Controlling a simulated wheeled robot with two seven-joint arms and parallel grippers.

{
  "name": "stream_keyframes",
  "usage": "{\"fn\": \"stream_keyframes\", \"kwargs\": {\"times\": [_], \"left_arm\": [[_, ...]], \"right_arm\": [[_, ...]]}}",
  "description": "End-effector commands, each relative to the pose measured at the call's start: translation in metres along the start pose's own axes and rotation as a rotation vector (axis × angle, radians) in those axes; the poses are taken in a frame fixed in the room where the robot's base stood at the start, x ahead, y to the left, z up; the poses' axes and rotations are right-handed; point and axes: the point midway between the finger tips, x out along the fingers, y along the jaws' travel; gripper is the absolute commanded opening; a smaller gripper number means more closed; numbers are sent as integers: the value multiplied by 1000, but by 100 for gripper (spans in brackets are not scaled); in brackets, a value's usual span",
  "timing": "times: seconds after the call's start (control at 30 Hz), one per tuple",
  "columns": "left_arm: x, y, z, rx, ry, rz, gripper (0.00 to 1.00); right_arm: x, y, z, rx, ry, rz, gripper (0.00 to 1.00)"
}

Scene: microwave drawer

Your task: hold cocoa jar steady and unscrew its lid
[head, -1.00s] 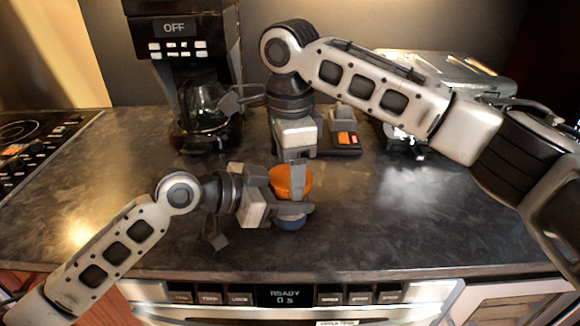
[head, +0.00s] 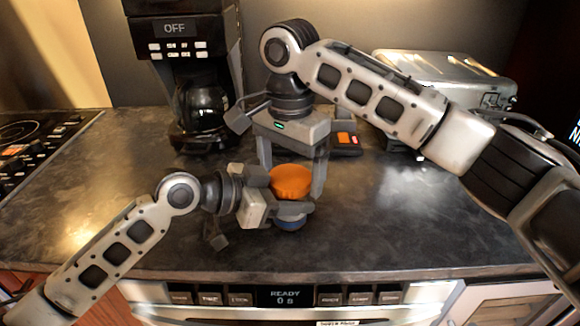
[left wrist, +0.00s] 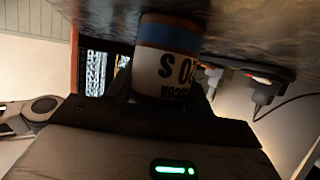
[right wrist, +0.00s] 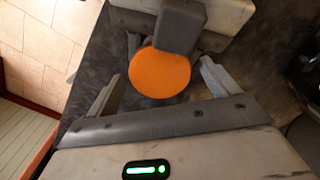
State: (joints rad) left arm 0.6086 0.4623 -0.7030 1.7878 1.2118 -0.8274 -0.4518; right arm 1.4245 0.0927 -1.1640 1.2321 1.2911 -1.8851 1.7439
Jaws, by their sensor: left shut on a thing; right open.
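The cocoa jar (head: 289,224) stands on the dark counter in the head view, with a wide orange lid (head: 291,181) on top. Its white label and blue band show in the left wrist view (left wrist: 165,62). My left gripper (head: 285,206) is shut on the jar's body below the lid and hides much of it. My right gripper (head: 293,185) is open above the jar, its fingers apart on either side of the lid. In the right wrist view the lid (right wrist: 158,78) lies between the open fingers, partly covered at the top by my left gripper's finger.
A coffee maker (head: 185,60) with a glass carafe stands at the back left, and a metal toaster (head: 440,75) at the back right. A small dark device with an orange display (head: 346,140) is behind my right gripper. A cooktop (head: 30,140) is at left. The right counter is clear.

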Motion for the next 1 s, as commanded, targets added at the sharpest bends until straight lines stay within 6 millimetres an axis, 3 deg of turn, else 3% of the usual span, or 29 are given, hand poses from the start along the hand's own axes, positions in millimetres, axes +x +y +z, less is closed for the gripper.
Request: {"fn": "stream_keyframes", "kwargs": {"times": [0.17, 0.4, 0.57, 0.83, 1.0], "left_arm": [[0, 0, 0, 0, 0, 1, 0], [0, 0, 0, 0, 0, 1, 0], [0, 0, 0, -1, 0, 1, 0], [0, 0, 0, -1, 0, 1, 0], [0, 0, 0, -1, 0, 1, 0]], "right_arm": [[-7, 0, 0, 1, 1, -1, 87], [-38, 0, 0, 2, 0, -2, 87], [-48, 0, 0, 23, 2, 1, 83], [-71, 0, 0, 362, 7, -2, 83], [-73, 0, 0, 492, 2, 0, 83]]}}
